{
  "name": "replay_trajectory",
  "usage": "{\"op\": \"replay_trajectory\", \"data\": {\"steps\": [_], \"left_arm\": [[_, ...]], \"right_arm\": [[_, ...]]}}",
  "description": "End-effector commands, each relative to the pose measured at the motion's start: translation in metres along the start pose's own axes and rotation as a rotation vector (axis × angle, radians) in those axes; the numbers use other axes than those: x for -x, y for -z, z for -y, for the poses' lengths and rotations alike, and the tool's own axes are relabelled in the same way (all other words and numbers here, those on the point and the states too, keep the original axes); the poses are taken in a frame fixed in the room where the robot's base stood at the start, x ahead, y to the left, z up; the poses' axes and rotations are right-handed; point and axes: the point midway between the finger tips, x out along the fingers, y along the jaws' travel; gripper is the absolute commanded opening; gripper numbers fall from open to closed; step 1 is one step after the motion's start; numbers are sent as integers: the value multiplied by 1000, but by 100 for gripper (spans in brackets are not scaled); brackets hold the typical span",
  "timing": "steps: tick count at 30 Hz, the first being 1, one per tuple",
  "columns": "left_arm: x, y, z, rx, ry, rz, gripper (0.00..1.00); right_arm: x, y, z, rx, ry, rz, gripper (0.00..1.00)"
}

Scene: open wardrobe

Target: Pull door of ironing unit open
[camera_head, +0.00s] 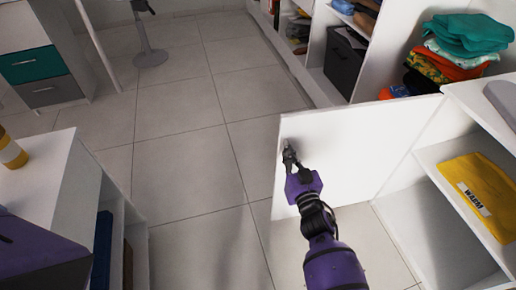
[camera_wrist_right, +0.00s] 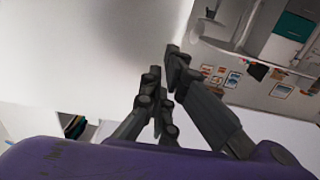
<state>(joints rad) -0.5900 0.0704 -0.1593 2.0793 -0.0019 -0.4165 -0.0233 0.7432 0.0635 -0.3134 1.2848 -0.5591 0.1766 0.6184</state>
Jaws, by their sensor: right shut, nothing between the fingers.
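The white door (camera_head: 345,150) of the ironing unit (camera_head: 464,149) stands swung out into the room, and the unit's inside shows at the right. My right gripper (camera_head: 289,150) is at the door's free left edge, near its upper corner, in front of the panel. In the right wrist view its fingers (camera_wrist_right: 173,62) are together and empty, overlapping the door's pale face (camera_wrist_right: 80,65) near its edge. I cannot tell whether they touch the door. No handle can be made out. My left gripper is not in view.
A yellow packet (camera_head: 478,193) marked WARM lies on the unit's shelf. Folded clothes (camera_head: 470,35) and a dark box (camera_head: 344,62) fill shelves behind. A white cabinet (camera_head: 40,175) stands at the left. The tiled floor (camera_head: 190,165) between is clear.

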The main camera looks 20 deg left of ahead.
Motion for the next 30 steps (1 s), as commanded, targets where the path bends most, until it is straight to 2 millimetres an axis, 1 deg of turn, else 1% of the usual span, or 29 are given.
{"op": "replay_trajectory", "data": {"steps": [1, 3, 6, 9, 12, 17, 27, 28, 30], "left_arm": [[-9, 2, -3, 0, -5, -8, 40], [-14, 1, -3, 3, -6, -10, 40], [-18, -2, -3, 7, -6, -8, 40], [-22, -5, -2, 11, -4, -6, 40], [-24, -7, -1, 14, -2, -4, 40], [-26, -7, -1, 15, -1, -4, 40], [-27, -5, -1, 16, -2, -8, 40], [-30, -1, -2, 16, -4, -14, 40], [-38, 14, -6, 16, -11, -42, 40]], "right_arm": [[-14, -4, 2, -2, -2, -1, 0], [-30, -4, 2, 0, 0, 0, 0], [-47, -3, 2, 1, 0, 0, 0], [-60, -2, 2, 1, 1, -1, 0], [-69, -2, 1, 1, 0, -1, 0], [-75, 0, 1, 1, 0, -1, 0], [-75, 0, 0, 1, 0, -2, 0], [-75, 0, 0, 1, 0, -2, 0], [-74, 0, 0, 1, 0, -2, 0]]}}
